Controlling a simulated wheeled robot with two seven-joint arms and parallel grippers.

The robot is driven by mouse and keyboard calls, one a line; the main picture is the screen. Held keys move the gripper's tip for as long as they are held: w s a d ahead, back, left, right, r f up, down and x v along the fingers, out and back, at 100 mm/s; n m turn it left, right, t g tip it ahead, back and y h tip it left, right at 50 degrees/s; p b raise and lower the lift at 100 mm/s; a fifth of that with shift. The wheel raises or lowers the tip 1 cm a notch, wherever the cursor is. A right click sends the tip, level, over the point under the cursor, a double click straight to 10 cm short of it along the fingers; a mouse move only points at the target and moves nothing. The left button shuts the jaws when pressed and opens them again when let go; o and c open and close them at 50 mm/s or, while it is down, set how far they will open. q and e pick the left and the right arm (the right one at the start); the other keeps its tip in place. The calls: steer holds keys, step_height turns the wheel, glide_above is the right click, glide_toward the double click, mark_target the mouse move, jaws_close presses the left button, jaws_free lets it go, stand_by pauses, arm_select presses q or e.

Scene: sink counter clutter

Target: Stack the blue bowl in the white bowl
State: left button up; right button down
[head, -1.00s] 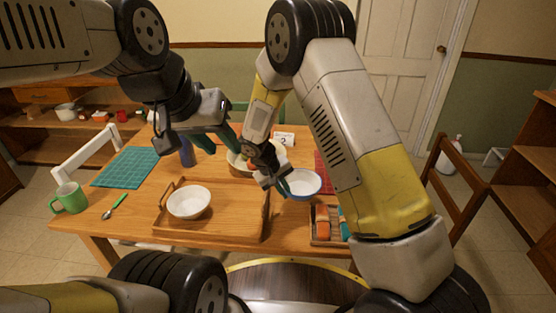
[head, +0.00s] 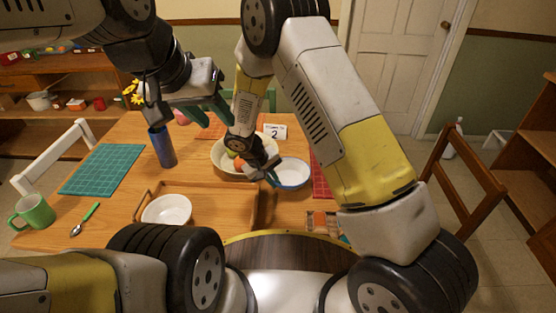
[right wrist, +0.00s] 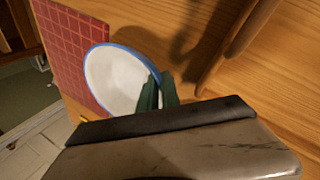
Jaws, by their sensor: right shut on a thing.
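The blue bowl (head: 292,174), white inside with a blue rim, is right of the wooden tray in the head view. My right gripper (head: 273,178) is shut on its left rim. In the right wrist view the green fingers (right wrist: 157,92) pinch the rim of the blue bowl (right wrist: 115,78). Whether the bowl is lifted off the table is hard to tell. The white bowl (head: 167,209) sits in the left part of the tray (head: 226,190), empty. My left gripper (head: 190,112) is above the table near the blue cup, its green fingers apart, with nothing between them.
A large bowl of fruit (head: 224,160) stands behind the tray. A dark blue cup (head: 163,147), a green mat (head: 101,170), a green mug (head: 33,212) and a spoon (head: 85,219) are at the left. A red mat (head: 321,180) and a small box (head: 320,220) are at the right.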

steer(key=shift+f, duration=0.2)
steer(key=c, duration=1.6)
jaws_free()
steer(key=shift+o, duration=0.2)
